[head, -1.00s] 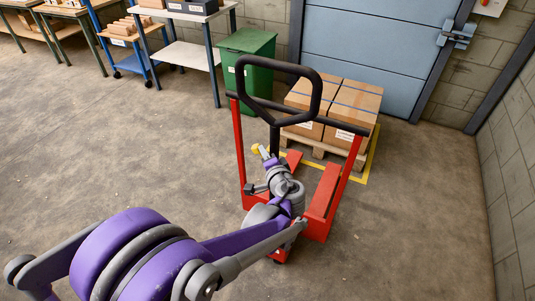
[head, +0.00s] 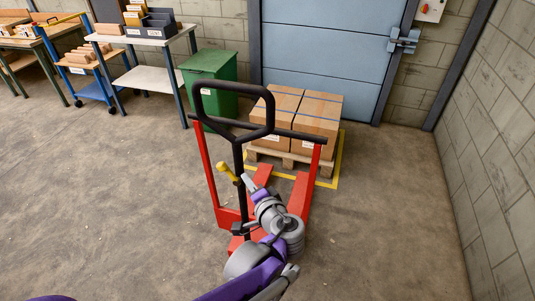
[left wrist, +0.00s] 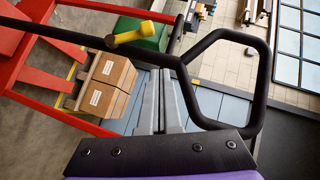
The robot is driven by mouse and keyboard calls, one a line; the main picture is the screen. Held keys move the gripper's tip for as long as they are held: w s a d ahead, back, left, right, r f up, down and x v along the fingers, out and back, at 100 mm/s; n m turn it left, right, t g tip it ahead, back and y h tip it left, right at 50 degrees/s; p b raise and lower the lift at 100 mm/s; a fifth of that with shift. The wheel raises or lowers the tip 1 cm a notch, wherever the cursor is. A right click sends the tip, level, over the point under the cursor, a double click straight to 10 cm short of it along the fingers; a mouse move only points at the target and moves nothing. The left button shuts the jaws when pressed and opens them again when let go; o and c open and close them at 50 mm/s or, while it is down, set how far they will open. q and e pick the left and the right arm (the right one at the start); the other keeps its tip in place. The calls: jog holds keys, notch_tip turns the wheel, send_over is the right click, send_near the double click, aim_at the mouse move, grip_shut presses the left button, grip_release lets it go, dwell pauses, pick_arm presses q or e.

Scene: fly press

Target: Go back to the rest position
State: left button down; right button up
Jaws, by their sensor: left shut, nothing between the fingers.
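My left gripper (head: 248,182) is shut and empty. In the head view it is just right of the black post of a red pallet truck (head: 208,180), in front of its forks. The truck has a black loop handle (head: 194,105) and a yellow-knobbed lever (head: 227,171). The left wrist view shows the grey fingers (left wrist: 161,100) close together, with the black loop handle (left wrist: 262,95) to their right and the yellow knob (left wrist: 140,34) above left. I cannot tell how far the fingers are from the post. My right gripper is not in view.
Two cartons (head: 312,118) sit on a wooden pallet (head: 283,158) inside yellow floor marking. A green bin (head: 210,75) and a shelf table (head: 150,78) stand behind left. A block wall (head: 490,140) bounds the right. Bare floor (head: 100,190) lies left.

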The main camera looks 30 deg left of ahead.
pick_arm(q)
jog(key=s+d+f+n+g+h+p, duration=0.1)
jog(key=s+d+f+h+p, duration=0.1)
jog(key=s+d+h, duration=0.4)
jog(key=s+d+f+n+g+h+p, duration=0.1)
jog(key=s+d+f+n+h+p, duration=0.1)
jog(key=s+d+f+h, duration=0.2)
jog(key=s+d+h, duration=0.2)
jog(key=s+d, duration=0.1)
jog(key=s, duration=0.1)
jog(key=shift+d+f+n+g+h, duration=0.2)
jog(key=shift+d+n+g+h, duration=0.1)
jog(key=shift+d+g, duration=0.1)
